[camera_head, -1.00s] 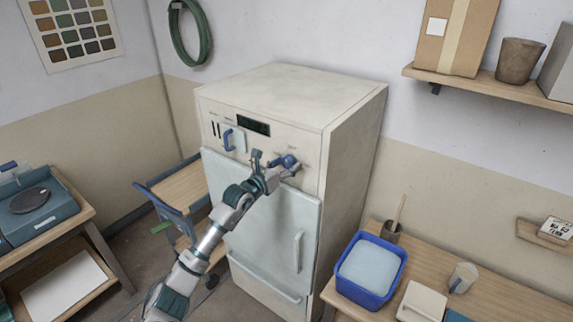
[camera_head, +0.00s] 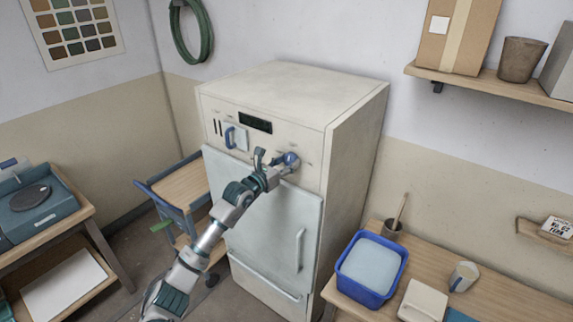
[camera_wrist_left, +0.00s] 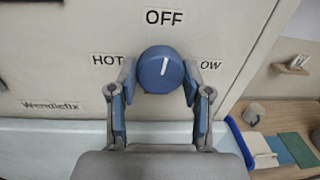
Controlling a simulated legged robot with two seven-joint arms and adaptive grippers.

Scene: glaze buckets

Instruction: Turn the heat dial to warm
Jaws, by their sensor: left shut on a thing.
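The heat dial (camera_wrist_left: 161,69) is a round blue knob on the front panel of the cream kiln-like cabinet (camera_head: 350,130). Its white mark points almost straight up, leaning slightly right, at the word OFF. HOT is printed to its left. A label ending in "OW" is to its right, partly covered by a finger. What lies below the dial is hidden by my gripper. My left gripper (camera_wrist_left: 160,88) is shut on the dial, one finger on each side. In the head view the dial (camera_head: 291,159) shows at the tip of my left gripper (camera_head: 276,162). My right gripper is not in view.
The cabinet has a pale door with an upright handle (camera_head: 300,251) and a blue-handled part (camera_head: 230,138) left of the dial. A blue cart (camera_head: 180,187) stands at its left. A bench with a blue tub (camera_head: 358,291) is at right.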

